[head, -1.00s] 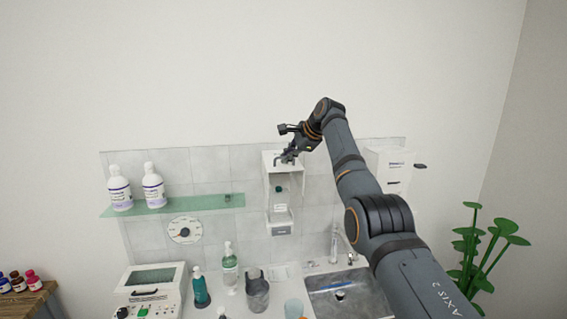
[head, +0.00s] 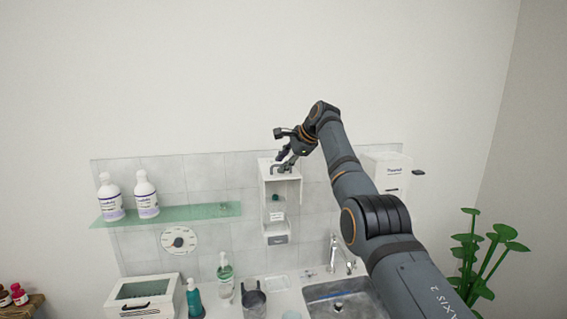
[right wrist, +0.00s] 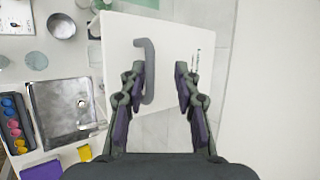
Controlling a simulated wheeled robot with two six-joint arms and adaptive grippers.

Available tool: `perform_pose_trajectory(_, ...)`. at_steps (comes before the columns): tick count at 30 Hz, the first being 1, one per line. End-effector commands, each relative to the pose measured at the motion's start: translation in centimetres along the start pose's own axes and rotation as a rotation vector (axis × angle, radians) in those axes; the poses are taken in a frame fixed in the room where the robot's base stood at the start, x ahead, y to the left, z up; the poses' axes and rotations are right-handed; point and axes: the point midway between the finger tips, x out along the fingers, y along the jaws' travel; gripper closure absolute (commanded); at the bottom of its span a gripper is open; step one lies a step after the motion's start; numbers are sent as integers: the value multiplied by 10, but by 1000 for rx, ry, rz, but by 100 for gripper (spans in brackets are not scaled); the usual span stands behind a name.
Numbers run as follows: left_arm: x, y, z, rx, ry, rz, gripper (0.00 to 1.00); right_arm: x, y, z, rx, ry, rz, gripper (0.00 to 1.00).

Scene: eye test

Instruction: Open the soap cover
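A white soap dispenser (head: 267,218) hangs on the tiled wall. Its front shows an open recess with a green-topped item inside and a grey part at the bottom. A white panel, apparently its cover (right wrist: 120,55), fills the middle of the right wrist view, with a grey hooked handle (right wrist: 149,62) and small print. My right gripper (head: 283,166) is at the dispenser's top. In the right wrist view its fingers (right wrist: 160,72) are apart, with the handle between them, closer to the left finger. Contact cannot be told. My left gripper is not in view.
A glass shelf (head: 185,214) with two white bottles is left of the dispenser. A white box (head: 388,175) is on the wall at right, partly behind my arm. Below are a sink (head: 345,308), pump bottles (head: 225,280) and a dark jug (head: 253,303). A plant (head: 485,255) stands at right.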

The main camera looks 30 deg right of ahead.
Motion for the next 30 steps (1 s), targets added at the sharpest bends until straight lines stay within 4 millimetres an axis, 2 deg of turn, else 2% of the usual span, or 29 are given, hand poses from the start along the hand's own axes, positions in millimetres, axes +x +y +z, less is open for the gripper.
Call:
perform_pose_trajectory(5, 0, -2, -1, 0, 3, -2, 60, -10, -1, 0, 1, -1, -1, 68)
perform_pose_trajectory(8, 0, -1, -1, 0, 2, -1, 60, -26, 0, -1, -1, 1, -1, 68)
perform_pose_trajectory(15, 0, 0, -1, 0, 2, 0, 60, -85, -2, -1, 0, 1, -1, 68)
perform_pose_trajectory(19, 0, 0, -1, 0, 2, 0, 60, -106, -2, -1, 0, 0, 0, 68)
perform_pose_trajectory(24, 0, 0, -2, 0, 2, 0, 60, -116, -2, -1, 1, 0, 2, 68)
perform_pose_trajectory(30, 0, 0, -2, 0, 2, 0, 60, -117, -2, -1, 1, 0, 2, 68)
